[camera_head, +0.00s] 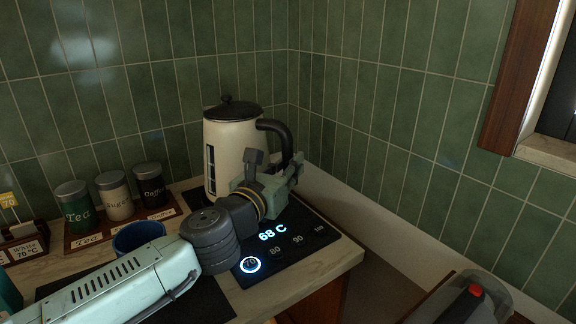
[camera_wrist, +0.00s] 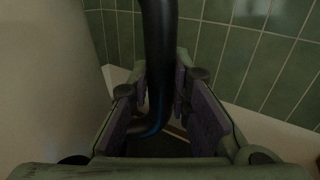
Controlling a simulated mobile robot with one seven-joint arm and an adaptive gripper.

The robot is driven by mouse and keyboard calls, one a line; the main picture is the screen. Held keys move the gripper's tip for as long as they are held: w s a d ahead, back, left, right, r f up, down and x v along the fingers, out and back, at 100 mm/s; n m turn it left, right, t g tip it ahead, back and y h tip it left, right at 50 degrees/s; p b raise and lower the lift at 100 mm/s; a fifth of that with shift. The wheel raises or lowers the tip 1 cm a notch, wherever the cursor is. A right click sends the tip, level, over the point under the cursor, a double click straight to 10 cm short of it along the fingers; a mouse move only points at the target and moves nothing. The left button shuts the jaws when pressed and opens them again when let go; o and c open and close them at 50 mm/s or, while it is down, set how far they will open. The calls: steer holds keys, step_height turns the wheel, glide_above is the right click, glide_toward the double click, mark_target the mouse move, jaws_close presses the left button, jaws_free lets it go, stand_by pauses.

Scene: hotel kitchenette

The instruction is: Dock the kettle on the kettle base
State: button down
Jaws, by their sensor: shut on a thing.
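The cream kettle (camera_head: 226,150) with a black lid stands upright in the back corner, at the far end of the black kettle base (camera_head: 290,262). My arm hides where its bottom meets the base, so I cannot tell if it is seated. The base's lit panel reads 68 C, with a glowing ring around 70. My gripper (camera_head: 284,174) is at the kettle's right side, shut on its black handle (camera_head: 274,126). In the wrist view, the handle (camera_wrist: 158,50) runs down between the finger pads of my gripper (camera_wrist: 164,112), and the kettle's pale side (camera_wrist: 40,70) fills the left.
Tea, sugar and coffee canisters (camera_head: 118,196) stand on a wooden tray to the left of the kettle. A blue mug (camera_head: 138,236) is close beside my arm. Tiled walls (camera_head: 400,90) close off the back and right. A small tea sign (camera_head: 22,240) stands at the far left.

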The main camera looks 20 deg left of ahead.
steer(key=c, duration=1.8)
jaws_free()
steer(key=shift+f, duration=0.1)
